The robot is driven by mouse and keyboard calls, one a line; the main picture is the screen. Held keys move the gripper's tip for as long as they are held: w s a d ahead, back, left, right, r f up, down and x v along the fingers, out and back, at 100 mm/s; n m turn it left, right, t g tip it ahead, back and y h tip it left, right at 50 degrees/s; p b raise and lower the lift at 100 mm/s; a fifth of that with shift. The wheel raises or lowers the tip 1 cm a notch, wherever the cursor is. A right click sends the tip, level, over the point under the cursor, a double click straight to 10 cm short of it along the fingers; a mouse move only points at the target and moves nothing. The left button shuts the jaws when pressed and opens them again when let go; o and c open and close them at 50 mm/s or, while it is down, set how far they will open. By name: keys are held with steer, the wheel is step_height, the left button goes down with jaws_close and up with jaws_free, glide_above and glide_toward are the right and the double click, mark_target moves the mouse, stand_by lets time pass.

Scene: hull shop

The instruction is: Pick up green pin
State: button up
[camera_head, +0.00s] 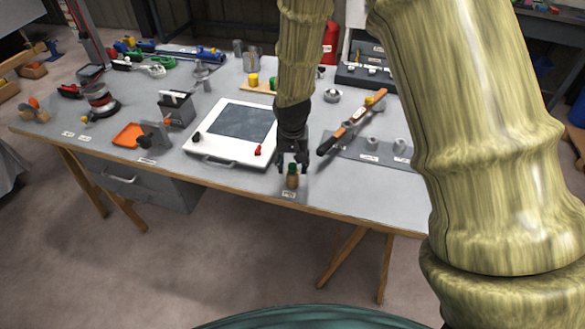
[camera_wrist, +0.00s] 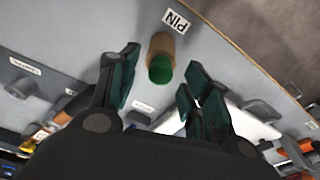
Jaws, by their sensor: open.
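The green pin (camera_wrist: 160,70) shows in the wrist view as a green-topped piece with a brown, wood-like body. It lies between and just beyond my gripper's fingertips. A "PIN" label (camera_wrist: 177,21) is on the grey table beside it. In the head view the green pin (camera_head: 292,181) is near the table's front edge, right below my gripper (camera_head: 293,158). My gripper (camera_wrist: 154,83) is open, with dark green finger pads on either side of the pin and a gap to each. The head view does not show clearly how far the fingertips are above it.
A white tray with a dark panel (camera_head: 236,118) lies left of the pin. A wooden-handled tool (camera_head: 346,127) and small grey parts (camera_head: 372,143) lie to the right. The table's front edge (camera_head: 250,196) is close. The left part of the table holds many tools.

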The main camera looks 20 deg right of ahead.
steer(key=shift+f, duration=0.3)
jaws_close()
steer(key=shift+r, duration=0.1)
step_height(320, 180, up, 10)
steer(key=b, duration=0.2)
stand_by(0.6)
